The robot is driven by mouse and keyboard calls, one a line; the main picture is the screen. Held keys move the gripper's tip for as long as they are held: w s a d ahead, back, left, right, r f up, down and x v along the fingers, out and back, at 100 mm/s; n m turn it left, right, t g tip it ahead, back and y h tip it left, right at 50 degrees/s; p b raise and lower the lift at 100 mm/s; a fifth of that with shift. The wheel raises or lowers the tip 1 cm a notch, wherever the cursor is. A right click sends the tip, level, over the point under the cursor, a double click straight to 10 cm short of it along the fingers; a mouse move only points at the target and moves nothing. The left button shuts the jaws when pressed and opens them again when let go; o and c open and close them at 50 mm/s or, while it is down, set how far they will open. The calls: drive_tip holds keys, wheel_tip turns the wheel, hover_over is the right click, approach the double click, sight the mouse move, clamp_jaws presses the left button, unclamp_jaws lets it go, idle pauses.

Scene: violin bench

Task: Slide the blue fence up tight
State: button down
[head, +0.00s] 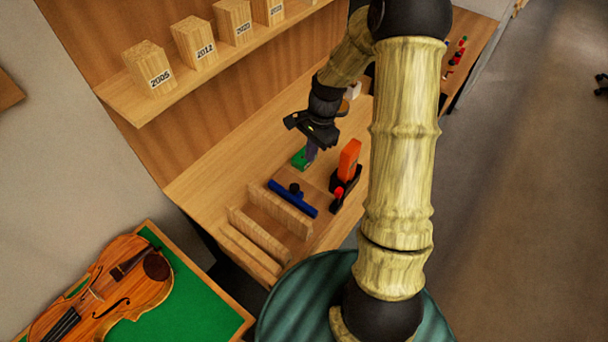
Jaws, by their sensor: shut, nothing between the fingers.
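The blue fence (302,203) is a long narrow bar with a black knob on top. It lies on the bench (227,165) along the far side of an upright wooden board (278,210). From this angle I cannot tell whether the fence touches the board. My gripper (311,155) points down beyond the fence, up and to the right of it in the picture. It is shut and empty, apart from the fence. A small green piece (299,159) is just left of the fingertips; whether they touch is unclear.
An orange tool (349,158) in a black holder stands right of the fence. More upright boards (255,235) stand nearer. A shelf with dated wood blocks (150,70) runs above the bench. A violin (105,285) lies on a green surface at lower left. Bench left of the fence is clear.

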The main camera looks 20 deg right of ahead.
sight(294, 193)
drive_tip(key=p+x, duration=0.2)
drive_tip(key=x, duration=0.8)
drive_tip(key=shift+p, duration=0.4)
